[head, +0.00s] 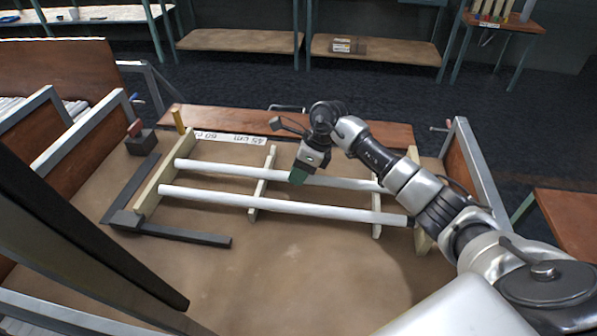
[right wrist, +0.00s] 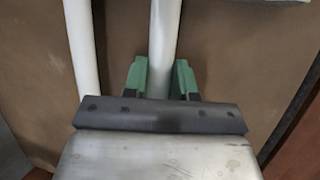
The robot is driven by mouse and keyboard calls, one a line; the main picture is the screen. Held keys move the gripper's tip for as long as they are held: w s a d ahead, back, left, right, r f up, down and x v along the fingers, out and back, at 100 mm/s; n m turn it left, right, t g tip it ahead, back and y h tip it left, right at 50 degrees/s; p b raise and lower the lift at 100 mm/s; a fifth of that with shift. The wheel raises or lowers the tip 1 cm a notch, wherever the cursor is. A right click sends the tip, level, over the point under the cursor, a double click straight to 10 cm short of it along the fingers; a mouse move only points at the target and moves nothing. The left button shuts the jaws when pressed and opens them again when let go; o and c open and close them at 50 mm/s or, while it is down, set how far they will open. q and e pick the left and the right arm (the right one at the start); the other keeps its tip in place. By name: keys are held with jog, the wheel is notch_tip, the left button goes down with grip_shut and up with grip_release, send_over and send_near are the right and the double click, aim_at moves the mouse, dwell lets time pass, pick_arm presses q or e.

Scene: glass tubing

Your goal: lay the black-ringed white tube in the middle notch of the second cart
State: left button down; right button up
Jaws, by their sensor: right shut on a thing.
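Two white tubes lie across a wooden rack on a brown-topped cart in the head view: the far tube (head: 225,169) and the near tube (head: 290,208). My right gripper (head: 298,177) reaches down over the middle of the far tube. In the right wrist view, its green fingers (right wrist: 159,80) are shut on this white tube (right wrist: 165,35), one on each side. The near tube (right wrist: 84,45) runs along the left there. The rack's left notched board (head: 160,182) carries both tubes' left ends. My left gripper is not in view.
A dark angled bar (head: 180,238) lies left of the rack. A label (head: 228,138) sits behind the far tube. Another cart (head: 75,135) with white tubes stands at the left. Shelves stand at the back.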

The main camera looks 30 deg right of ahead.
jog(key=o, duration=0.9)
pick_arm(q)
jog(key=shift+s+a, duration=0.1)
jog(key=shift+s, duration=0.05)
pick_arm(e)
jog(key=shift+o, duration=0.2)
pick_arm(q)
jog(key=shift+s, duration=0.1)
pick_arm(e)
jog(key=shift+r, duration=0.2)
jog(key=shift+r+p, duration=0.55)
jog(key=shift+p, duration=0.1)
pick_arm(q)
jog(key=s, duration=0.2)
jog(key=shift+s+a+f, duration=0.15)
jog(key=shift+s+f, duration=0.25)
pick_arm(e)
jog(key=v, duration=1.1)
jog(key=shift+d+r, duration=0.2)
jog(key=shift+r, duration=0.15)
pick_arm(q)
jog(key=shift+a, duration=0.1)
